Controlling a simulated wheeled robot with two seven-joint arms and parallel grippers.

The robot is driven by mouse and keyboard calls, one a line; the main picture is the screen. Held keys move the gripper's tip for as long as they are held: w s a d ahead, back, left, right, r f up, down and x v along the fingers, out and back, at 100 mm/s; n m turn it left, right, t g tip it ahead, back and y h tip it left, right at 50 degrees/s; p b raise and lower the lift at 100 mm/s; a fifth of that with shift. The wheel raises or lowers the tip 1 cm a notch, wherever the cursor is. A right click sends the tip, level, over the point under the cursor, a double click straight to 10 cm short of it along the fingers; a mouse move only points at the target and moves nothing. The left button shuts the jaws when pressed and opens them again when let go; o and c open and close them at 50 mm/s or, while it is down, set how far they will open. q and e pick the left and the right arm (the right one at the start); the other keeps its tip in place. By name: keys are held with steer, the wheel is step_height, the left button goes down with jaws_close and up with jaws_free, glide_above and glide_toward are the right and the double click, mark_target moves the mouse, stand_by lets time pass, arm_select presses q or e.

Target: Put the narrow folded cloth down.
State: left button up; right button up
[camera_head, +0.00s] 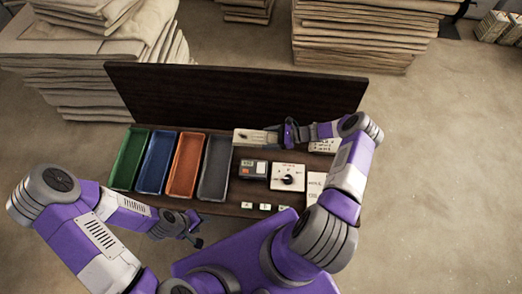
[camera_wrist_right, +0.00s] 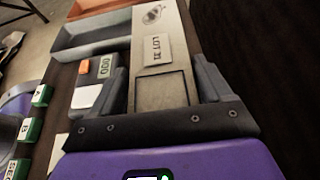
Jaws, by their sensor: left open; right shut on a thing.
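The narrow folded cloth (camera_head: 249,136) is a flat beige strip at the back of the table, right of the trays. In the right wrist view the cloth (camera_wrist_right: 158,85) carries a small lot label and a dark printed mark, and its far end reaches toward a tray. My right gripper (camera_head: 277,134) is shut on it, with one finger along each side. I cannot tell whether the cloth touches the table. My left gripper (camera_head: 196,238) is open and empty, in front of the table's near edge, below the trays.
Green (camera_head: 129,160), blue (camera_head: 157,162), orange (camera_head: 186,164) and grey (camera_head: 215,167) trays stand in a row. A timer (camera_head: 253,168), a dial box (camera_head: 288,177), cards and small lettered tags lie right of them. A tall dark board (camera_head: 235,90) closes the back.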

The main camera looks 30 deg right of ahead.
step_height(320, 180, down, 7)
steer(key=shift+r+b, duration=0.1)
steer(key=shift+b, duration=1.05)
steer(key=shift+r, duration=0.1)
steer(key=shift+f, duration=0.2)
steer(key=o, duration=1)
steer(key=shift+r, duration=0.1)
